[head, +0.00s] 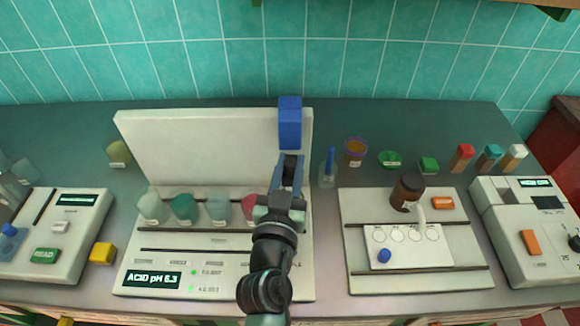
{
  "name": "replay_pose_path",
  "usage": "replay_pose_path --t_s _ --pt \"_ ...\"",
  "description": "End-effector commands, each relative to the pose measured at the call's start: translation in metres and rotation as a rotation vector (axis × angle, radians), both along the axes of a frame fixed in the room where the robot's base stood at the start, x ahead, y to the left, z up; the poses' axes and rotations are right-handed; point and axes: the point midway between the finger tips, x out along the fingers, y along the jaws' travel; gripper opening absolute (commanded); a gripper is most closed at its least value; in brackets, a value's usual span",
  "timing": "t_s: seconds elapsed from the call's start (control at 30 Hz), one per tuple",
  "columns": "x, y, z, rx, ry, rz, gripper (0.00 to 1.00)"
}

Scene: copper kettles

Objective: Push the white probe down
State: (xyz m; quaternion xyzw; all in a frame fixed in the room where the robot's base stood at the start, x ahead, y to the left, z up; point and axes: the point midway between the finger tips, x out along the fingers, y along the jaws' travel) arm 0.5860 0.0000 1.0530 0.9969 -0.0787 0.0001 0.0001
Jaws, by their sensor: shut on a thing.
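My gripper (288,178) is in front of the right part of the white pH station (215,282), below a blue block (290,122) on the right end of its upright panel. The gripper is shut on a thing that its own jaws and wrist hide. I cannot make out the white probe; that part of the station is covered by my arm. Several cups stand in a row on the station, among them a green cup (183,208) and a red cup (249,208) just left of the gripper. The station's display reads "ACID pH 6.3".
A blue-capped bottle (329,168) stands close to the right of the gripper. A brown bottle (407,191) stands on the right tray (480,240). A device with a green READ button (46,256) and a yellow block (102,253) are at left.

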Motion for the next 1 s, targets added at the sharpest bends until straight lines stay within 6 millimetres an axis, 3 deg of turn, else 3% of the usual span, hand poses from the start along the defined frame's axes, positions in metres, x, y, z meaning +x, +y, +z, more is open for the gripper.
replay_pose_path --t_s 0.03,0.1,0.57,0.6,0.77,1.0 --pt "0.000 0.000 -0.012 0.001 0.000 0.000 0.00" --pt "0.000 0.000 -0.017 -0.001 0.000 0.000 0.00" --pt "-0.001 0.000 -0.022 0.001 0.007 -0.001 0.00" --pt "-0.001 0.000 -0.023 0.001 0.008 -0.001 0.31" --pt "-0.001 0.000 -0.023 0.001 0.009 -0.002 0.59" --pt "0.000 0.000 -0.021 0.001 0.005 -0.001 0.60"
